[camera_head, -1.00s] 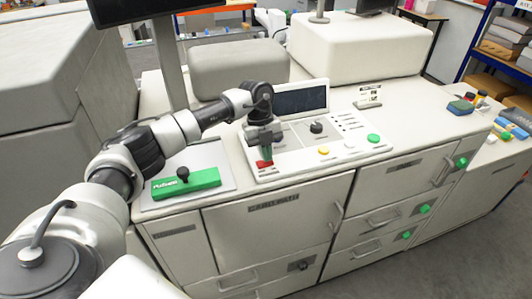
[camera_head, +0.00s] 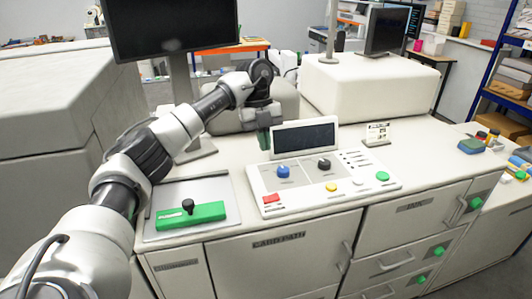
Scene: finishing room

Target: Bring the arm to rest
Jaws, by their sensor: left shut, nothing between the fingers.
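My left arm comes in from the left and reaches over the white machine top (camera_head: 420,140). My left gripper (camera_head: 264,138) points down, shut and empty, above the machine top just behind and left of the control panel (camera_head: 350,200). It looks clear of the panel's buttons and knobs. The gap between its fingertips and the surface is hard to judge. My right gripper is out of view.
The panel carries a small screen (camera_head: 305,137), a blue knob (camera_head: 283,171), a black knob (camera_head: 324,164) and a red button (camera_head: 271,198). A green block (camera_head: 190,215) lies left on a grey plate. A dark monitor (camera_head: 172,30) stands behind my arm.

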